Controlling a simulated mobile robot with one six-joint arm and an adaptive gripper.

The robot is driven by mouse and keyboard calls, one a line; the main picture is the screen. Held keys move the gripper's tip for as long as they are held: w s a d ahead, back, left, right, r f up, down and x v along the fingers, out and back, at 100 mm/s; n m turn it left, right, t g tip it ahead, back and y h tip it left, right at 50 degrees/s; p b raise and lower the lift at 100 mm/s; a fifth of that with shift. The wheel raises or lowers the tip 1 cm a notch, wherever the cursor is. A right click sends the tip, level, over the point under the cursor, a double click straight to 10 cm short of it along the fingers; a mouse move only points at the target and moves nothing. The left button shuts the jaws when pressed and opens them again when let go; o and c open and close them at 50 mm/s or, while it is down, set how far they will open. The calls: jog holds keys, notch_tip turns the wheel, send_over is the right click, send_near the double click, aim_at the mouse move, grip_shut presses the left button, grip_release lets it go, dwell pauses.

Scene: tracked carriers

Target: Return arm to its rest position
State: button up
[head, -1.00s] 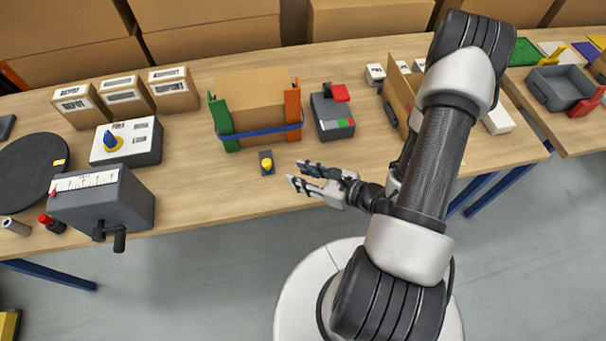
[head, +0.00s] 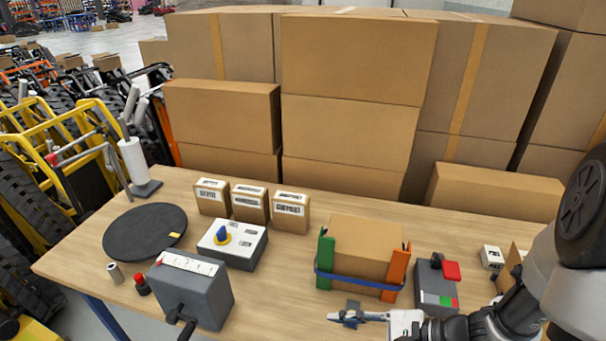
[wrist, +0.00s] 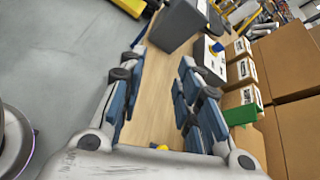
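My gripper (head: 345,315) is at the bottom of the head view, in front of the clamped cardboard box and over the table's near part. In the wrist view my gripper (wrist: 158,85) has its two dark-padded fingers spread apart, with only bare wood table (wrist: 153,95) between them. It holds nothing. A small yellow knob (wrist: 162,147) shows at the lower edge of the wrist view, near the gripper's base. My arm comes in from the lower right of the head view.
A cardboard box (head: 366,241) stands between green and orange uprights with a blue band. A grey box with red parts (head: 436,283) is right of it. Left are a dial box (head: 232,244), a cranked grey box (head: 193,291) and a black disc (head: 145,232). Stacked cartons (head: 350,127) stand behind.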

jog(key=s+a+r+n+g+h, duration=0.2)
jog(key=s+r+n+g+h, duration=0.35)
jog(key=s+n, duration=0.4)
jog(key=d+r+n+t+h, duration=0.5)
jog(key=d+r+n+h, duration=0.1)
jog(key=d+r+n, duration=0.1)
jog(key=shift+s+d+r+t+h, duration=0.35)
jog(key=shift+d+r, duration=0.15)
jog(key=shift+r, duration=0.3)
